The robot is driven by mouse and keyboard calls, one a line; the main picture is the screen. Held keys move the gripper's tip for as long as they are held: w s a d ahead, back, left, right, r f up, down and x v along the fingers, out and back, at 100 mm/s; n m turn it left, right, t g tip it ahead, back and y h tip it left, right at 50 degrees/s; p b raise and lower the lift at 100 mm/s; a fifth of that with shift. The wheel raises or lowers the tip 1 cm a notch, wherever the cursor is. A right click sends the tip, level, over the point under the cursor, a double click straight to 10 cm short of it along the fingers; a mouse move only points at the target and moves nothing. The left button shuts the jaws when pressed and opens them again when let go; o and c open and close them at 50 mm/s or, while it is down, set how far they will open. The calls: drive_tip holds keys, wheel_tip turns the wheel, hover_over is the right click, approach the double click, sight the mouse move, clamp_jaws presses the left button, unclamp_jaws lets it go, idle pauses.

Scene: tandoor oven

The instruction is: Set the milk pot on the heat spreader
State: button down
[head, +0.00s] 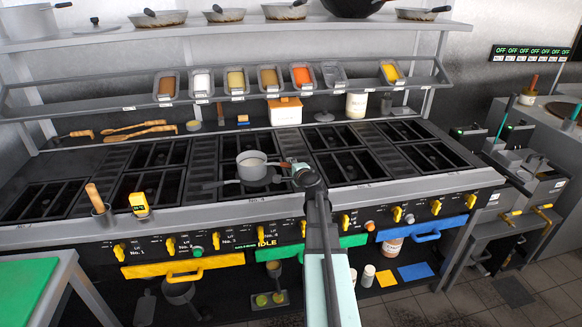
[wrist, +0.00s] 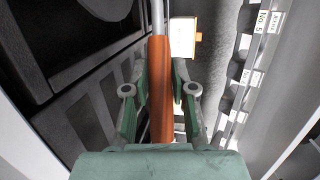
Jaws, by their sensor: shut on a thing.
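The small grey milk pot (head: 252,168) is at the middle of the range, with pale contents showing inside. My gripper (head: 298,172) is at its right side and shut on its handle. In the wrist view the orange-brown handle (wrist: 161,95) lies between the green fingers of my gripper (wrist: 160,92). A dark flat disc with a handle pointing left, which looks like the heat spreader (head: 260,182), shows just under and in front of the pot. I cannot tell whether the pot touches it. The pot's body is not visible in the wrist view.
Burner grates (head: 155,182) lie on both sides. A yellow device (head: 138,204) and a wooden-handled tool in a cup (head: 97,203) stand at the front left. A rack of spice trays (head: 236,82) and a white box (head: 285,111) are behind the pot.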

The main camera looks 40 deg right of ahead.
drive_tip(key=c, duration=0.9)
unclamp_jaws()
drive_tip(key=shift+o, duration=0.2)
drive_tip(key=shift+s, duration=0.15)
drive_tip(key=v, duration=1.2)
